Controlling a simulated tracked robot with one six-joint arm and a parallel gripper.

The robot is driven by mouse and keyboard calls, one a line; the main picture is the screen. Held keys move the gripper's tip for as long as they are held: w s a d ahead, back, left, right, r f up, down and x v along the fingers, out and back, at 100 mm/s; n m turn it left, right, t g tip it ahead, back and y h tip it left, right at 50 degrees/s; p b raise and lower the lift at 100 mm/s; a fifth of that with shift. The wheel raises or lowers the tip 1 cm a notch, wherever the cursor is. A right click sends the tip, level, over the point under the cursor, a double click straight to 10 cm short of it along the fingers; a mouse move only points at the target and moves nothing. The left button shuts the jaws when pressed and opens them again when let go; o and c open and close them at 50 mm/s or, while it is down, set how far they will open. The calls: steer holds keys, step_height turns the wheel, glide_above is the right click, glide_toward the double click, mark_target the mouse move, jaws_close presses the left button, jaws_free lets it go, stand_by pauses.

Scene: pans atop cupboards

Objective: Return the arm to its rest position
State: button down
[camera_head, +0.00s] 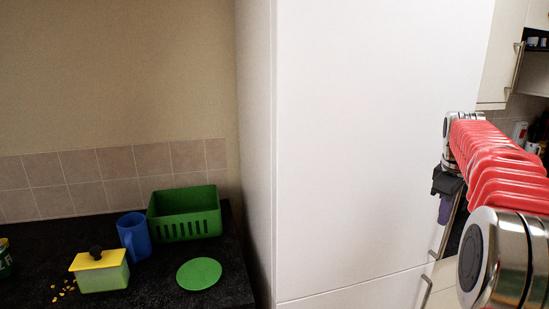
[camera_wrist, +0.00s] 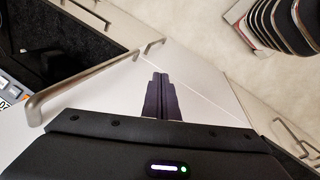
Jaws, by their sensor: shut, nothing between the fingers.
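My arm reaches in from the right edge of the head view, with red ribbed covers and silver joints. My gripper (camera_head: 444,211) hangs down at its far end, beside the right edge of the tall white cabinet (camera_head: 370,150). In the wrist view the two dark fingers of my gripper (camera_wrist: 161,82) are together, with nothing between them. The cabinet's white front lies behind the fingers there. I cannot tell how far the fingertips are from it.
A silver handle (camera_wrist: 85,84) crosses the wrist view's left side. On the dark counter (camera_head: 140,290) at left stand a green basket (camera_head: 185,229), a blue mug (camera_head: 134,238) and a yellow-lidded green box (camera_head: 101,277). A green disc (camera_head: 199,273) lies near them.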

steer(key=s+a+f+m+t+y, duration=0.1)
steer(key=s+a+f+m, duration=0.2)
steer(key=s+a, duration=1.1)
steer(key=s+a+f+m+t+y, duration=0.1)
steer(key=s+a+f, duration=0.4)
steer(key=s+a, duration=0.9)
steer(key=a+m+t, duration=0.1)
steer(key=a+m, duration=0.1)
steer(key=a, duration=0.3)
steer(key=shift+s+a+f, duration=0.15)
steer(key=shift+s+a, duration=0.1)
steer(key=shift+a, duration=0.1)
